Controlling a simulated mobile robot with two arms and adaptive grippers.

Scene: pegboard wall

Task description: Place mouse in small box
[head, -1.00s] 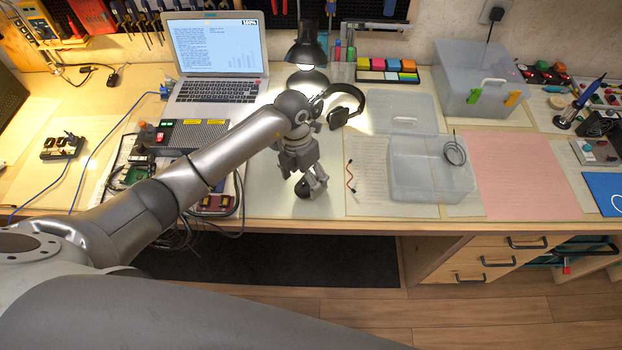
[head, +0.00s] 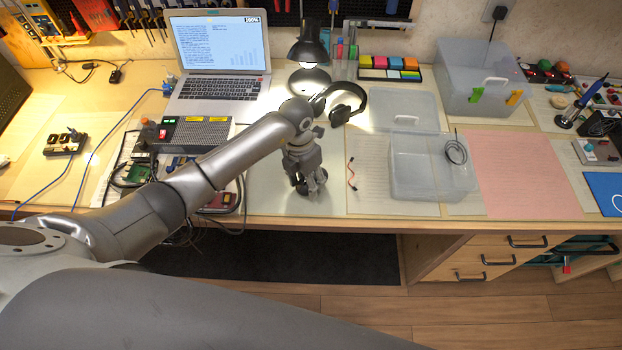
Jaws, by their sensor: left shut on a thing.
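My left gripper (head: 311,188) points down at the bench, right of the laptop and left of the small box. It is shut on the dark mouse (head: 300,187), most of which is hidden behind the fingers. The mouse is at or very near the bench surface; I cannot tell if it touches. The small box (head: 418,188) is clear plastic and open, to the right of the gripper. A coiled dark cable (head: 456,150) lies at its right side. My right gripper is not in view.
A clear lid (head: 402,105) lies behind the small box. Headphones (head: 347,104) and a lamp (head: 309,45) stand behind the gripper. A pink sheet (head: 525,170) on the right is bare. A larger lidded box (head: 480,75) stands at the back right.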

